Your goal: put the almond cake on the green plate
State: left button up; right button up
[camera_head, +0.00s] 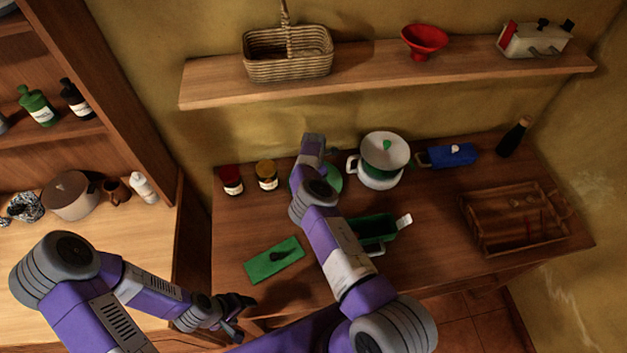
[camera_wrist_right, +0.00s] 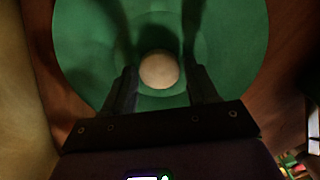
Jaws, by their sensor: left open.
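The green plate (camera_head: 334,183) lies at the back of the right counter, mostly hidden by my right arm in the head view. It fills much of the right wrist view (camera_wrist_right: 85,50). A round pale cake, seemingly the almond cake (camera_wrist_right: 158,70), sits on the plate near its middle; the arm hides it in the head view. My right gripper (camera_wrist_right: 161,82) is above the plate with its fingers apart on either side of the cake, with gaps showing. My left gripper (camera_head: 238,318) is open and empty at the counter's front left edge.
A white pot (camera_head: 381,175) stands right of the plate, jars (camera_head: 266,178) left. A green board (camera_head: 274,262) with a dark item and a green container (camera_head: 377,229) lie in front. A blue object (camera_head: 450,157), dark bottle (camera_head: 512,140) and wooden tray (camera_head: 483,236) are farther right.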

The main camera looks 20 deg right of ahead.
jog(key=shift+o, duration=0.9)
notch_tip(320, 180, up, 12)
jog(key=shift+r, duration=0.2)
jog(key=shift+s+f, duration=0.1)
